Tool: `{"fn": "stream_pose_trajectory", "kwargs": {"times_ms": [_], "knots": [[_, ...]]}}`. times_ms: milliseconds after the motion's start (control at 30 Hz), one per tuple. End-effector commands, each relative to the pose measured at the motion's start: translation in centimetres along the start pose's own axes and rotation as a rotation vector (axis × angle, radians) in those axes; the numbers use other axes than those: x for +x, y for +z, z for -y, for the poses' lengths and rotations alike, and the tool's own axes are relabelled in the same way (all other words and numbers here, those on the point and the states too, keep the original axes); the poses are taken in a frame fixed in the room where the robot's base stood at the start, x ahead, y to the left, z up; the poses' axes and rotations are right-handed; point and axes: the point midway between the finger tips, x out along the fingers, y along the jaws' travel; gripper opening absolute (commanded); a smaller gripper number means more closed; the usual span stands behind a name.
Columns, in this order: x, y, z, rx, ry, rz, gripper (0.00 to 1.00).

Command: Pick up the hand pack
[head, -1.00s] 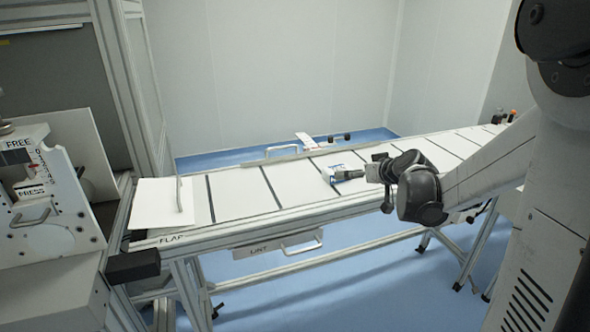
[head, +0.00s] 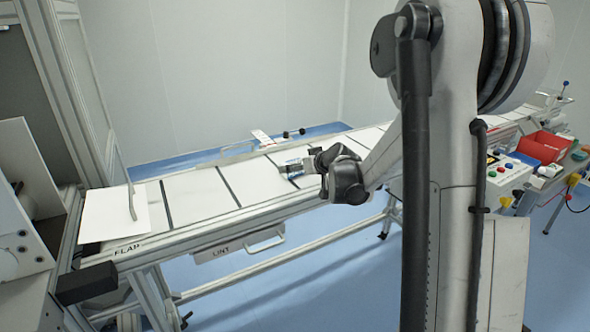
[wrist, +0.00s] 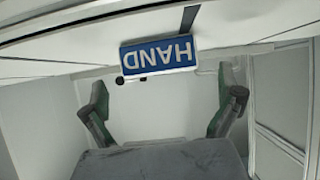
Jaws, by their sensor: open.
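The hand pack (wrist: 158,55) is a blue block with a pale edge and white HAND lettering, upside down in the wrist view. It is on the white belt, ahead of the fingertips and between their lines. My gripper (wrist: 163,88) is open, one green-and-grey finger on each side, with nothing between the fingers. In the head view my gripper (head: 287,169) is low at the conveyor top, and I cannot clearly make out the pack beside it.
The white conveyor (head: 200,194) runs from lower left to upper right, with dark seams and side rails. A white flap plate (head: 112,216) lies at its left end. A red bin (head: 542,147) and a button panel (head: 508,172) stand at the right.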

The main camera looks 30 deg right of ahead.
Motion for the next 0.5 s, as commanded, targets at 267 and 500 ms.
{"fn": "stream_pose_trajectory", "kwargs": {"times_ms": [267,500], "knots": [[3.7,0.1,0.1,0.000,-0.002,0.000,1.00],[4.7,0.0,0.1,-0.001,-0.001,0.000,1.00]]}}
